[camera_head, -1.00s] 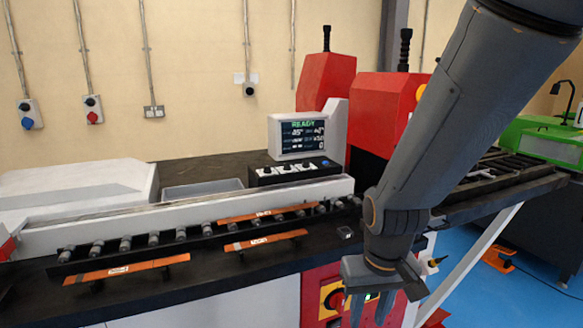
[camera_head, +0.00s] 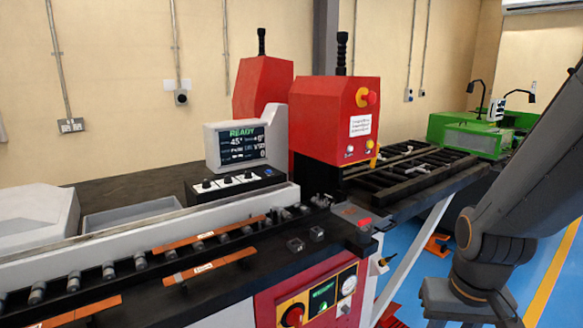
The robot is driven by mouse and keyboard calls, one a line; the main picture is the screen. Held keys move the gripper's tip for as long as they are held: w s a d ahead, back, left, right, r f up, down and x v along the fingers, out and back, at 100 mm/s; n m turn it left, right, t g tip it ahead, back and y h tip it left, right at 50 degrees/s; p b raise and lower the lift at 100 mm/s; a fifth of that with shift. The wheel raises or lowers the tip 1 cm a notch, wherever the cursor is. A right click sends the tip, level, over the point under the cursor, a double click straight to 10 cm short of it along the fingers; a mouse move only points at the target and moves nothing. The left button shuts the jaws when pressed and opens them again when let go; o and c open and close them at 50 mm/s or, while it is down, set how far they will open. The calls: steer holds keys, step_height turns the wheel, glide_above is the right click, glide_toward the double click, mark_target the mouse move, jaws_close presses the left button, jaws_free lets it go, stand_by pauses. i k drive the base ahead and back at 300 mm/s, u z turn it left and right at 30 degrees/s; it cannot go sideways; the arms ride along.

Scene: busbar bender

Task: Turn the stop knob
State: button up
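In the head view, a black control box (camera_head: 234,184) with several dark knobs and white labels stands before the READY display (camera_head: 236,145). I cannot read which knob is marked stop. My gripper (camera_head: 470,318) hangs at the bottom right, well to the right of the box and apart from the machine. Its fingertips are cut off by the lower edge, so I cannot tell its opening. A red knob on a yellow plate (camera_head: 292,315) is on the front panel. A red mushroom button on yellow (camera_head: 368,97) is on the red housing.
Orange copper bars (camera_head: 211,266) lie along the roller track. A red-topped fixture (camera_head: 352,216) sits at the bench's right end. A black rack table (camera_head: 405,180) extends behind it, with a white diagonal strut (camera_head: 412,258) below. Blue floor at the right is open.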

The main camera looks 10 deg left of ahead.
mark_target(228, 179)
steer(key=z, duration=0.3)
steer(key=i, duration=0.75)
steer(key=u, duration=1.25)
